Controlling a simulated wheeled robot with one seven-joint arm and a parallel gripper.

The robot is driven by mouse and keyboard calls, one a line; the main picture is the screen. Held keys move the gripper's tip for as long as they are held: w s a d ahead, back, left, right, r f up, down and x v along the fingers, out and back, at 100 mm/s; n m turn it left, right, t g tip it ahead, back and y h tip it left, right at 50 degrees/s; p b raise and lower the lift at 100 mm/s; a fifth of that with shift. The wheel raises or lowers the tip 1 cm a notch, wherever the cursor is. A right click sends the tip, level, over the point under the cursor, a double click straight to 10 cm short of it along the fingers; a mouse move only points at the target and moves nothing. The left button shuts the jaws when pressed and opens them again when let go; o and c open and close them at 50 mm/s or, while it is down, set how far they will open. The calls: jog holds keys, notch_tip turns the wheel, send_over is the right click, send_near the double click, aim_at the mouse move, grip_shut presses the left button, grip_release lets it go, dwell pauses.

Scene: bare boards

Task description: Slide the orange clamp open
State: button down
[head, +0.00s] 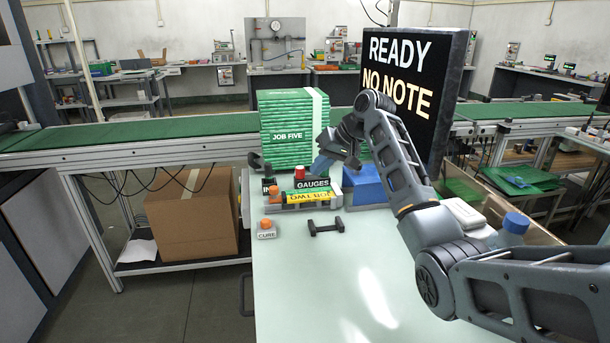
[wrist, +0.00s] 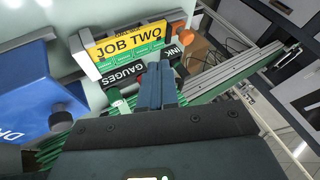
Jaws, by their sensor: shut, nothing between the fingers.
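The orange clamp (head: 274,197) sits at the left end of a grey holder (head: 299,206). Beside it in the holder is the yellow-and-green JOB TWO board (head: 307,196). In the wrist view the clamp (wrist: 179,19) shows at the top, by the right end of the JOB TWO board (wrist: 125,48). My gripper (head: 321,166) is above and behind the holder, near the GAUGES box (head: 312,184), apart from the clamp. In the wrist view its fingers (wrist: 158,84) are together with nothing held. I cannot tell how far open the clamp is.
A small CURE box (head: 267,234) with an orange top and a dark handle-shaped piece (head: 325,227) lie in front. A blue box (head: 364,187) is to the right. The table's front (head: 330,290) is clear.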

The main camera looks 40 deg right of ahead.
aim_at(273, 189)
jog(key=x, duration=0.3)
jog(key=d+x, duration=0.1)
jog(key=x, duration=0.5)
jog(key=shift+w+d, duration=0.2)
jog(key=w+a, duration=0.1)
jog(key=w+a+p, duration=0.1)
jog(key=shift+a+f, duration=0.2)
jog(key=shift+a, duration=0.1)
jog(key=shift+w+a+f, duration=0.1)
jog(key=shift+w+a, duration=0.25)
jog(key=shift+a, duration=0.1)
jog(key=shift+w+a, duration=0.5)
jog(key=shift+a, duration=0.25)
jog(key=shift+w+a, duration=0.5)
jog(key=shift+a, duration=0.25)
